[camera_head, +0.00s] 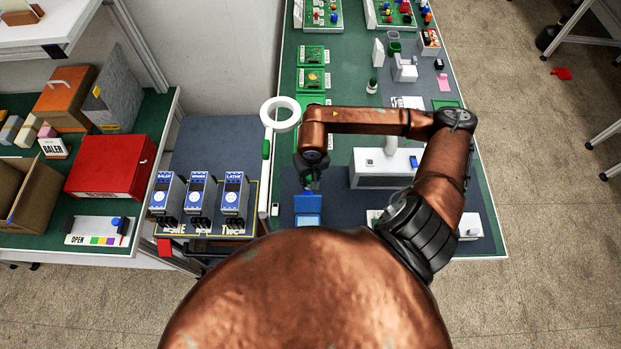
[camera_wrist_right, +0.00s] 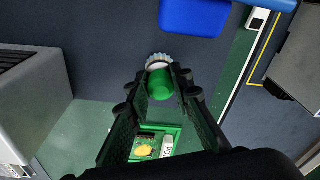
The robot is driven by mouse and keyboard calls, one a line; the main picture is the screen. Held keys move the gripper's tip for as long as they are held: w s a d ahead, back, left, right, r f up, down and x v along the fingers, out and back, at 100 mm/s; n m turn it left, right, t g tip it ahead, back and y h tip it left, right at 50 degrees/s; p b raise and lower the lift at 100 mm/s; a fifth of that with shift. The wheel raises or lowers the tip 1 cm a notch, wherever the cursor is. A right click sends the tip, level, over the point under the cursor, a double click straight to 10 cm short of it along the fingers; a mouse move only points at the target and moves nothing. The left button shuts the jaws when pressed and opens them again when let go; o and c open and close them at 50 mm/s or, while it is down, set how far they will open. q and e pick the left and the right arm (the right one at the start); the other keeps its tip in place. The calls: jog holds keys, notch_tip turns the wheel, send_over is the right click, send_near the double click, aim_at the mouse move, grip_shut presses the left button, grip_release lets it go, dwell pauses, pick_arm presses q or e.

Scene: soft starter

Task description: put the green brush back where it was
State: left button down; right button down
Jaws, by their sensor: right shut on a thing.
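The green brush (camera_wrist_right: 160,84) shows in the right wrist view as a green cylinder with a pale, ridged tip. It is between the fingertips of my right gripper (camera_wrist_right: 162,92), which is shut on it. In the head view my right gripper (camera_head: 311,181) points down over the dark mat, just behind a blue container (camera_head: 307,204). The brush itself is mostly hidden by the gripper there. The blue container also shows at the top of the right wrist view (camera_wrist_right: 195,16), apart from the brush tip. My left gripper is not in view.
A grey-white machine (camera_head: 380,168) stands right of the gripper. A white ring (camera_head: 281,114) is at the bench's left edge. Green trays (camera_head: 310,79) with boards lie farther back. Three blue-topped devices (camera_head: 201,196) stand at the left.

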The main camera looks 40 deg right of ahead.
jog(key=shift+f, duration=0.45)
jog(key=shift+f, duration=0.1)
jog(key=shift+f, duration=0.1)
jog(key=c, duration=1.7)
grip_release()
jog(key=shift+r, duration=0.2)
jog(key=shift+r, duration=0.2)
jog(key=shift+s+a+r+b, duration=0.1)
jog(key=shift+s+r+b, duration=0.1)
jog(key=shift+r, duration=1.75)
jog(key=shift+s+a+r+b, duration=0.1)
jog(key=shift+s+r+b, duration=0.15)
jog(key=shift+r, duration=1.65)
jog(key=shift+s+a+r+b, duration=0.1)
jog(key=shift+s+r+b, duration=0.1)
jog(key=shift+r, duration=1.75)
